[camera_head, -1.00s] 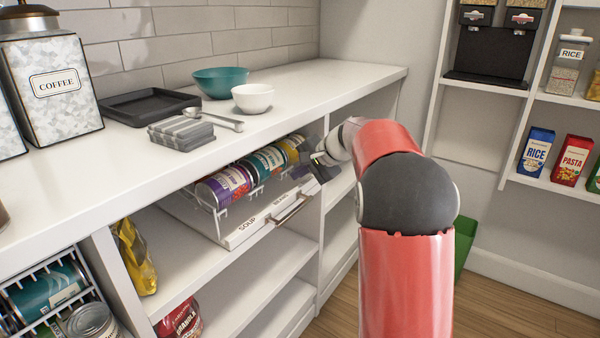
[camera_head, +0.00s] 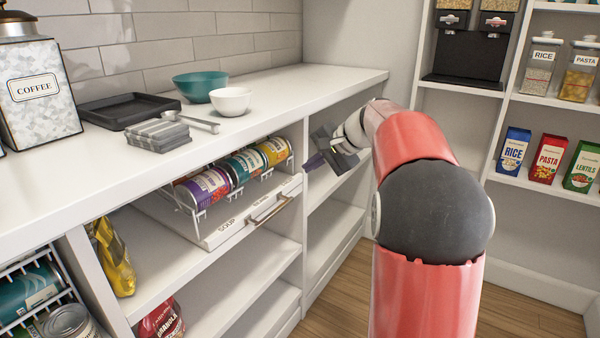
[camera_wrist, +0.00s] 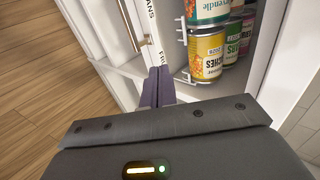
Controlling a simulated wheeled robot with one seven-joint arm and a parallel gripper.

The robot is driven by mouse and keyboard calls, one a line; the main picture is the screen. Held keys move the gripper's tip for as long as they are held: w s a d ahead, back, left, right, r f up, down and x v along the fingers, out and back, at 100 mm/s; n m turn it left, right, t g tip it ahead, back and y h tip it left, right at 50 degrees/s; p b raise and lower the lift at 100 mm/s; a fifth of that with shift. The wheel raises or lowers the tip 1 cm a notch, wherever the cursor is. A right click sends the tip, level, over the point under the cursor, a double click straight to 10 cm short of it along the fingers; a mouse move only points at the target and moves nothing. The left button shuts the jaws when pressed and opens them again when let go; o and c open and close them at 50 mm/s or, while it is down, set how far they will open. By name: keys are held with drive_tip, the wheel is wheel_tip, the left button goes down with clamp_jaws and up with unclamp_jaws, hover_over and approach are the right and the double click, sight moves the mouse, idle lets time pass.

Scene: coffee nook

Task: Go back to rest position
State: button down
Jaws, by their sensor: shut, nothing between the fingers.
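My gripper (camera_head: 314,163) is shut and empty, in front of the shelf unit at the right end of a pull-out can rack. Its purple fingers are together in the wrist view (camera_wrist: 158,87). My red arm (camera_head: 420,140) stands to the right of it. The can rack (camera_head: 212,222) has a white front labelled SOUP and BEANS with a metal handle (camera_head: 270,205). The gripper looks apart from the rack.
On the counter (camera_head: 300,88) are a teal bowl (camera_head: 198,88), a white bowl (camera_head: 231,101), a black tray (camera_head: 125,110), stacked grey coasters (camera_head: 158,135) and a coffee canister (camera_head: 40,90). Shelves with boxes (camera_head: 548,158) and jars stand at the right. Wooden floor (camera_head: 345,300) shows between.

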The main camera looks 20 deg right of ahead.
drive_tip(key=s+a+r+n+g+h, duration=0.1)
drive_tip(key=s+a+n, duration=0.1)
drive_tip(key=s+a, duration=0.5)
drive_tip(key=s+a+f+n+h, duration=0.1)
drive_tip(key=s+f+n, duration=0.1)
drive_tip(key=s, duration=0.7)
drive_tip(key=s+a+f+n+h, duration=0.1)
drive_tip(key=s+f+n+h, duration=0.1)
drive_tip(key=s+f, duration=0.3)
drive_tip(key=s+a+f+n+h, duration=0.1)
drive_tip(key=s+f+n, duration=0.2)
drive_tip(key=s, duration=1)
drive_tip(key=shift+a+f+n+g+h, duration=0.35)
drive_tip(key=shift+f+n+g+h, duration=0.05)
drive_tip(key=shift+n, duration=0.3)
